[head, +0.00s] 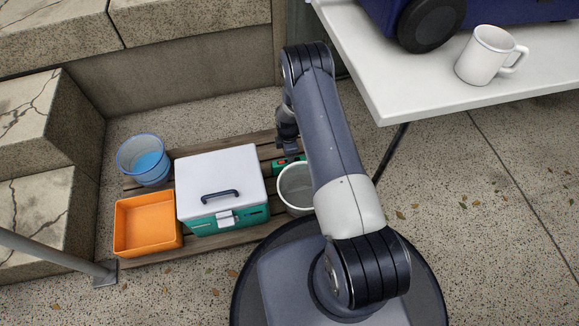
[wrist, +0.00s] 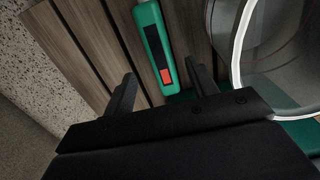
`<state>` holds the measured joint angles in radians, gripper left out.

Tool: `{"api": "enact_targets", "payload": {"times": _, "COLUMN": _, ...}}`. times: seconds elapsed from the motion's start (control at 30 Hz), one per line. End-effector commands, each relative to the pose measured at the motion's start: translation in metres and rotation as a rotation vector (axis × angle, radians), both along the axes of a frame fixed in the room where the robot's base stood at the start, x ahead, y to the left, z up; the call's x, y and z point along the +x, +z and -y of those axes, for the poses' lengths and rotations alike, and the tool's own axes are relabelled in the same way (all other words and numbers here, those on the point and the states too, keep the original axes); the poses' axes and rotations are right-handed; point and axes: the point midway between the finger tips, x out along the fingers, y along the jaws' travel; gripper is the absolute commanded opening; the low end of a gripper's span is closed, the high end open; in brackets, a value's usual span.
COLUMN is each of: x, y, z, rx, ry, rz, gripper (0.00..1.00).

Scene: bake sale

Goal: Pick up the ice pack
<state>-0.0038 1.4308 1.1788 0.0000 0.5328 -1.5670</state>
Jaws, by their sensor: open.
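I see nothing that I can surely name as the ice pack. A cooler (head: 222,187) with a white lid and green body stands on the slatted wooden pallet, its lid shut and its inside hidden. My gripper (head: 289,146) is low over the pallet's back right part, beyond the grey bucket. In the wrist view my gripper (wrist: 160,88) is open, with nothing between its fingers. A slim green device (wrist: 153,42) with a black strip and a red-orange patch lies on the slats just beyond and between the fingertips. It also shows below my gripper in the head view (head: 283,164).
A grey bucket (head: 295,189) stands right of the cooler. A blue bucket (head: 144,160) and an orange bin (head: 147,224) stand left. A white table (head: 400,82) with a mug (head: 488,55) overhangs at right.

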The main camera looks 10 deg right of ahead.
Motion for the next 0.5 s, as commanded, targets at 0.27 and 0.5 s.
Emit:
{"api": "enact_targets", "payload": {"times": 0.27, "x": 0.000, "y": -0.025, "z": 0.001, "rx": 0.000, "ry": 0.000, "rz": 0.001, "gripper": 0.55}}
{"api": "enact_targets", "payload": {"times": 0.5, "x": -0.001, "y": -0.060, "z": 0.002, "rx": 0.000, "ry": 0.000, "rz": 0.000, "gripper": 0.55}}
